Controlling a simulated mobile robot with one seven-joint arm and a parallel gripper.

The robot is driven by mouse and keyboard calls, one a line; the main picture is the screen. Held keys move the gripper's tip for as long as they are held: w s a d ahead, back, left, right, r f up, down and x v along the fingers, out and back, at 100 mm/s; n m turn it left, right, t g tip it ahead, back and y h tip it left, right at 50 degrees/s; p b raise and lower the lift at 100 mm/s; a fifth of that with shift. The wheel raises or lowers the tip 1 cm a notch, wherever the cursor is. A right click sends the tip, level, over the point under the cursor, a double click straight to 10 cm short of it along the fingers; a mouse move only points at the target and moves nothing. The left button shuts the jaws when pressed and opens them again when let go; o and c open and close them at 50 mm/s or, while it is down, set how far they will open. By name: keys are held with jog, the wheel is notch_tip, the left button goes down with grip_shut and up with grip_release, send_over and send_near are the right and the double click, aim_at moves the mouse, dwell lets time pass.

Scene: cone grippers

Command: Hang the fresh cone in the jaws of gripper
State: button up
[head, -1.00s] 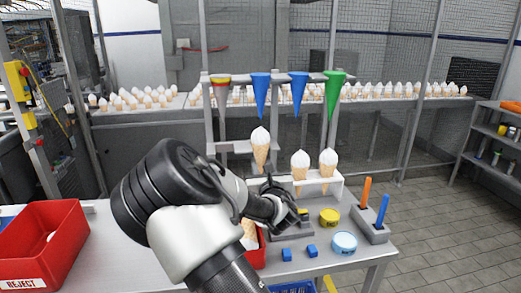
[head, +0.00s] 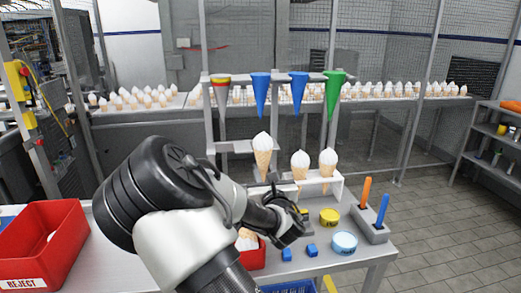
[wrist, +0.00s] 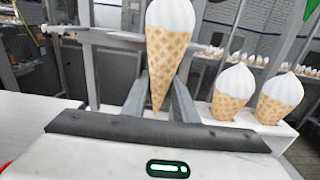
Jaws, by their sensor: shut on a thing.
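A white-topped waffle cone (head: 263,157) stands upright in my gripper (head: 270,190). In the wrist view, the cone (wrist: 170,55) is between the two grey fingers of the gripper (wrist: 161,98). The fingertips are hard to make out in the head view.
Two more cones (head: 300,165) (head: 328,162) stand in a white holder (head: 336,187) at right. A red reject bin (head: 48,238) is at left. Yellow and light-blue tubs (head: 344,243) and orange and blue upright tools sit front right. Another red bin (head: 252,259) is partly behind my arm.

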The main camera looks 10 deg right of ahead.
jog(key=shift+s, duration=2.2)
jog(key=shift+s, duration=0.55)
jog(key=s+r+p, duration=0.3)
jog(key=s+p, duration=0.4)
jog(key=p, duration=0.9)
jog(key=shift+s, duration=0.3)
